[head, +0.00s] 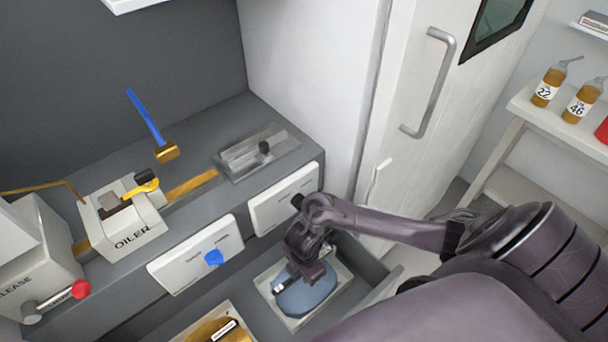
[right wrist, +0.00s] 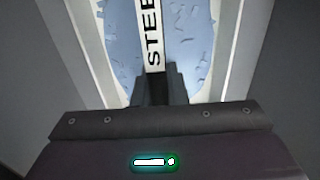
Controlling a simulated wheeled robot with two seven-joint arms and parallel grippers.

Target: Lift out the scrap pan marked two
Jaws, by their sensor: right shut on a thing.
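A pale pan (head: 262,292) with blue-grey scrap (head: 312,296) sits in the open drawer at the bottom of the head view. A white bar with black letters, partly readable as "STEE" (right wrist: 154,38), crosses it in the right wrist view. My right gripper (head: 291,281) reaches down over this pan and is shut on the lettered bar; its fingertips (right wrist: 157,88) close at the bar's near end. A second pan (head: 176,339) with brass-coloured scrap (head: 207,331) and a small label is at the bottom edge. I see no number two on either pan. My left gripper is out of view.
The drawer's right wall (head: 384,286) is close to the steel pan. Above are white panels, one with a blue knob (head: 213,258), and the counter with the OILER block (head: 130,232). A cabinet door handle (head: 434,85) and a bottle shelf (head: 560,122) stand at right.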

